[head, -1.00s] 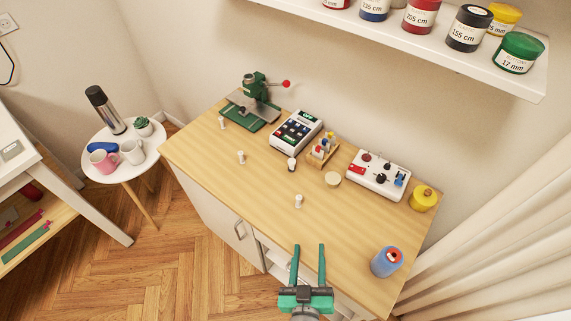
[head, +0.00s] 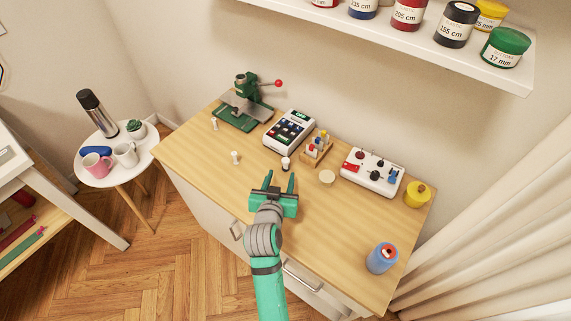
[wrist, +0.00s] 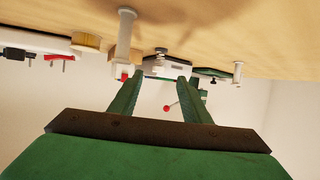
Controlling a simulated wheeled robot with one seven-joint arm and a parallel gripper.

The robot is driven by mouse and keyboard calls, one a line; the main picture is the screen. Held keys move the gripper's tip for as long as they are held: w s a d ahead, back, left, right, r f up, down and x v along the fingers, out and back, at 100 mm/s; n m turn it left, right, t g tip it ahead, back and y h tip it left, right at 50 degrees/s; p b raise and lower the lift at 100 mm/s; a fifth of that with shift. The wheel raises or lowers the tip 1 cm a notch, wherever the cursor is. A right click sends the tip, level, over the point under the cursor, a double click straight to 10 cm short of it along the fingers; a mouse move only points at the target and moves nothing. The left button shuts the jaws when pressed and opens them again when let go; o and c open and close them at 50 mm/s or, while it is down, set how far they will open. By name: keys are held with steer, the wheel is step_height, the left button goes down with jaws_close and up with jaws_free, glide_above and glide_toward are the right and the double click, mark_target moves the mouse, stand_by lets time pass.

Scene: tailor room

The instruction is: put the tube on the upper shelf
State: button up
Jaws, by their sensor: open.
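No thing is clearly marked as the tube; the likeliest is the blue cylinder with a red-orange top (head: 382,258), upright near the table's right front corner. The white upper shelf (head: 400,40) is on the wall above and holds several labelled jars. My gripper (head: 279,174) is open and empty over the table's front middle, well left of the blue cylinder. In the wrist view, which is upside down, my gripper (wrist: 160,76) has nothing between its fingers.
Curtains (head: 500,210) hang at the right.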

mark_target(285, 164)
steer(key=x, duration=0.5)
steer(key=shift+a, duration=0.1)
steer(key=shift+x, duration=2.7)
steer(key=shift+r, duration=0.1)
jaws_close()
